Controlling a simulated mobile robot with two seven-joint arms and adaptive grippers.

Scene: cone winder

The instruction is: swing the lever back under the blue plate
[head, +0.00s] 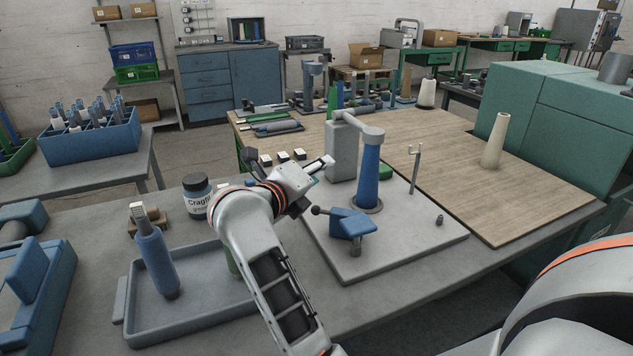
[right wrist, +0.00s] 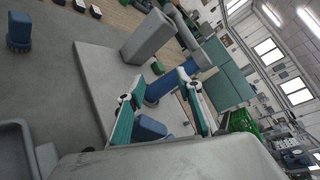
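The blue plate (head: 352,223) sits low on the front of the grey winder base (head: 405,240). The lever (head: 317,210), a short rod with a dark ball knob, sticks out from the plate's left side; its other end is hidden. My right gripper (head: 307,187) is just above and left of the knob, apart from it as far as I can see. In the right wrist view its two teal fingers (right wrist: 163,78) are spread with nothing between their tips. The blue plate (right wrist: 150,128) shows low between the fingers. I cannot make out the lever there. My left gripper is not in view.
A grey post (head: 343,150) and a blue cone (head: 367,175) stand behind the plate. A thin hooked rod (head: 414,170) stands to the right.

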